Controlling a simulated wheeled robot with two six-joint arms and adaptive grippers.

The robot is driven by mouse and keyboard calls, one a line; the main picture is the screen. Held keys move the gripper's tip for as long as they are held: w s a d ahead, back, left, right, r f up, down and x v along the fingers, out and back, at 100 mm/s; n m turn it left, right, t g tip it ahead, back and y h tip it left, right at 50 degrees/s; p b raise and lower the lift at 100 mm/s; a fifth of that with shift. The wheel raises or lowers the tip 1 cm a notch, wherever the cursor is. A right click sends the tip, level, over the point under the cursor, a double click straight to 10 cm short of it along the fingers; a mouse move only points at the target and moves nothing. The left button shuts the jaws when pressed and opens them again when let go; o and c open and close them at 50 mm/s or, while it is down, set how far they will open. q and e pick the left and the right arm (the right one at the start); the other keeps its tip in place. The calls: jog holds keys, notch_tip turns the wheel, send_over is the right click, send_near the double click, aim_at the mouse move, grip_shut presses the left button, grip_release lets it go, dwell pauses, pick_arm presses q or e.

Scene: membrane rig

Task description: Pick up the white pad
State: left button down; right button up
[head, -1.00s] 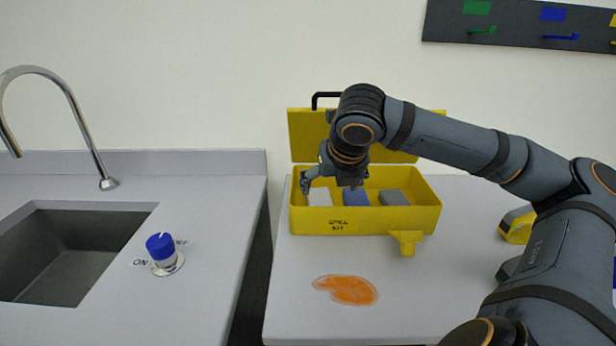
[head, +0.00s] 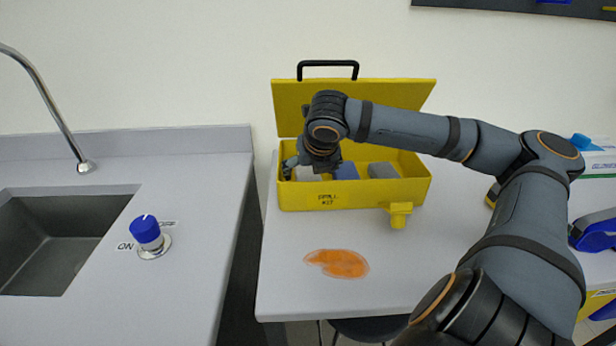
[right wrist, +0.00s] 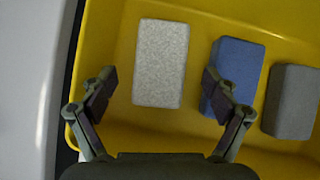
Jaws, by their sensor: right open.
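The white pad (right wrist: 160,63) lies in the left part of the yellow spill kit box (head: 350,194), partly hidden behind my gripper in the head view (head: 308,173). My right gripper (right wrist: 155,92) is open over the box. In the right wrist view its two fingers stand to the left and right of the pad's lower end, with gaps on both sides. The right finger overlaps the blue pad in that view. I cannot tell how far above the pad the fingertips are. My left gripper is not in view.
A blue pad (right wrist: 232,75) and a grey pad (right wrist: 292,101) lie right of the white one. The box's lid (head: 385,93) stands open behind. An orange spill (head: 338,263) is on the counter in front. A sink (head: 55,235) and blue knob (head: 146,231) are left, across a gap.

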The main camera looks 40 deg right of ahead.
jog(key=shift+w+d+f, duration=0.25)
jog(key=shift+w+f, duration=0.1)
jog(key=shift+f, duration=0.1)
jog(key=shift+w+d+f, duration=0.1)
jog(key=shift+w+f, duration=0.15)
jog(key=shift+f, duration=0.15)
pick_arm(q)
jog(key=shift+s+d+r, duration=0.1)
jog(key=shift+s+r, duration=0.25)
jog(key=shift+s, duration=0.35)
pick_arm(e)
jog(key=c, duration=0.9)
pick_arm(q)
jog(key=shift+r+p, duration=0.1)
jog(key=shift+p, duration=0.25)
pick_arm(e)
jog(key=shift+r, duration=0.1)
